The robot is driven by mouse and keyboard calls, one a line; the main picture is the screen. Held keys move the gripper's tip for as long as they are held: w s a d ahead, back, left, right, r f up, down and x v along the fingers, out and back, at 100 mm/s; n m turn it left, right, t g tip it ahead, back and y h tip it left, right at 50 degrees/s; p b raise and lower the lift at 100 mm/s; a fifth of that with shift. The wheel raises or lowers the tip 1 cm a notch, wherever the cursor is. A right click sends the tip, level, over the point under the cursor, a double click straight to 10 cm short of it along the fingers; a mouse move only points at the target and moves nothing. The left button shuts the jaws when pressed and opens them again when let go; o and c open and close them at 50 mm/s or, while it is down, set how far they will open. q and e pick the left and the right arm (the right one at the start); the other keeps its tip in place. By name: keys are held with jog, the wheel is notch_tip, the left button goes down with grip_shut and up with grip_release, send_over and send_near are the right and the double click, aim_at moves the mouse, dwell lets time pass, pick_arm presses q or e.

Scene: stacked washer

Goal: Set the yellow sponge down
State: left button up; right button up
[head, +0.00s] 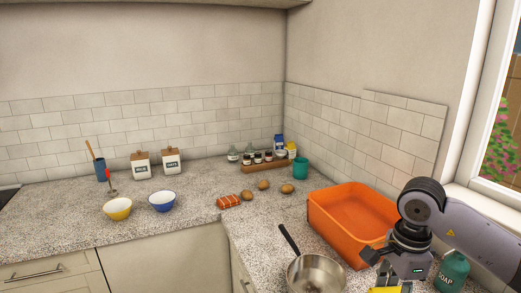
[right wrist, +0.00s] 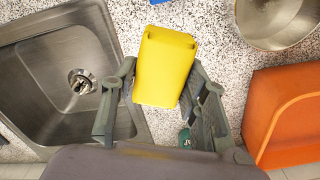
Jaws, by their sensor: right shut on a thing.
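The yellow sponge (right wrist: 165,65) is between the two fingers of my right gripper (right wrist: 160,78) in the right wrist view. The gripper is shut on it, one finger at each side. Below it are the speckled countertop (right wrist: 215,30) and the edge of the sink (right wrist: 60,65). I cannot tell how high the sponge is above them. In the head view, my right gripper (head: 388,277) is at the bottom right, with a bit of the yellow sponge (head: 388,290) at the lower edge. My left gripper is not in view.
An orange basin (head: 318,212) stands on the counter left of my right arm. A metal pan (head: 316,272) is in front of it, and a green soap bottle (head: 453,270) is at right. Two bowls (head: 118,209) and potatoes (head: 263,185) are farther back. A blue thing (right wrist: 158,2) shows beyond the sponge.

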jog(key=s+a+f+n, duration=0.3)
jog(key=s+n, duration=0.2)
jog(key=n, duration=0.4)
jog(key=s+a+f+n, duration=0.3)
jog(key=s+a+n, duration=0.1)
jog(key=n, duration=0.5)
jog(key=shift+s+a, duration=0.3)
jog(key=shift+s, duration=0.45)
